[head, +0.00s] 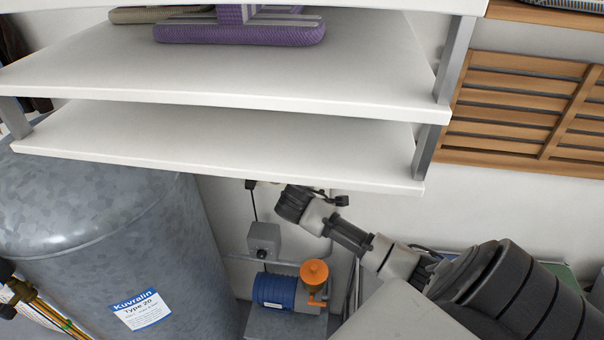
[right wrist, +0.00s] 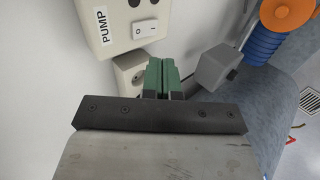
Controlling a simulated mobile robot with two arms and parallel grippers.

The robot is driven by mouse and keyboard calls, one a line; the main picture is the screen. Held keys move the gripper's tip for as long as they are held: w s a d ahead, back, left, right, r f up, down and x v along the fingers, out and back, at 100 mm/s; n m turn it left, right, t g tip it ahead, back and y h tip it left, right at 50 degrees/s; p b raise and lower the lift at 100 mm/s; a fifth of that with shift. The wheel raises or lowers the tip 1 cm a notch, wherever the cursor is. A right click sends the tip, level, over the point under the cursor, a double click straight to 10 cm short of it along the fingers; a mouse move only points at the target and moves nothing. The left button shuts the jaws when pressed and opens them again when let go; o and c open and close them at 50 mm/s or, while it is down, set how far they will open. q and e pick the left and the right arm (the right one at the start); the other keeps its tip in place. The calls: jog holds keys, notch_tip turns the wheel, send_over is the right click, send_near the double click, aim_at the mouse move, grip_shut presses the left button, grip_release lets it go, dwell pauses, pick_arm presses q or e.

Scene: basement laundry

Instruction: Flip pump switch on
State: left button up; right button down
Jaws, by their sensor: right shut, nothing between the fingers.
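The pump switch is a white rocker (right wrist: 145,28) on a beige box (right wrist: 118,45) labelled PUMP, on the wall at the top of the right wrist view. Which side of the rocker is pressed in, I cannot tell. My right gripper (right wrist: 161,64) has green fingers, shut and empty, just below the box and rocker in that view. The fingers appear apart from the rocker. In the head view my right arm (head: 350,236) reaches in from the right to under the lower shelf, which hides the switch box. My left gripper is not in view.
A blue pump (head: 272,291) with an orange top stands below a grey wall box (head: 264,238). A large grey tank (head: 110,230) fills the left. The white lower shelf (head: 220,145) overhangs my right gripper. A socket (right wrist: 131,74) sits close beside the fingers.

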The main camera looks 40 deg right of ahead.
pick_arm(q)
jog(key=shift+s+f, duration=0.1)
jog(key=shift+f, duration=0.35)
pick_arm(e)
jog(key=v, duration=0.4)
jog(key=shift+s+a+r, duration=0.1)
jog(key=shift+a+r, duration=0.1)
jog(key=shift+r, duration=0.05)
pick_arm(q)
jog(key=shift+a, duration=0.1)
